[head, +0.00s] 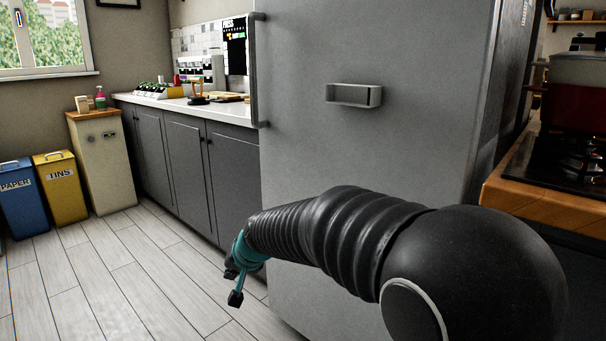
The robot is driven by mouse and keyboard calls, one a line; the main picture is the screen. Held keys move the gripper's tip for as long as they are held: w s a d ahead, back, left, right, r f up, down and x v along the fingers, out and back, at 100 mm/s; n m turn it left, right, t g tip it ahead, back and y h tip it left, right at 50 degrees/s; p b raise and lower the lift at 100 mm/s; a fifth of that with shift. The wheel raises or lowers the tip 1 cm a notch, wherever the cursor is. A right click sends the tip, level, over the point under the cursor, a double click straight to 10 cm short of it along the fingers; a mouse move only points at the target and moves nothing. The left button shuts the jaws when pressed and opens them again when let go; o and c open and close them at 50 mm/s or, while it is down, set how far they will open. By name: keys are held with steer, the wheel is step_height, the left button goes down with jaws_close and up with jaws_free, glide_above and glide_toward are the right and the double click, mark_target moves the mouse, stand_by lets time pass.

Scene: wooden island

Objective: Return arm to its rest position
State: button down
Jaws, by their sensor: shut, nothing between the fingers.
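My arm reaches from the lower right of the head view toward the left, in front of a grey fridge. My gripper (234,285) is at its end, with a teal band behind dark fingers. It points down and left above the wooden floor and is partly seen from the side. It is shut and holds nothing.
The grey fridge (420,50) with a handle stands close behind my arm. A stove with a red pot (570,108) and a wooden counter edge (545,195) are at the right. Grey cabinets (185,150), a yellow bin (62,190) and a blue bin (22,205) are at the left. The floor (130,280) at left is clear.

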steer(key=s+d+r+h, duration=0.3)
steer(key=s+d+h, duration=0.2)
steer(key=s+d, duration=2.4)
steer(key=d, duration=0.3)
steer(key=shift+s+h, duration=0.15)
steer(key=shift+h, duration=0.15)
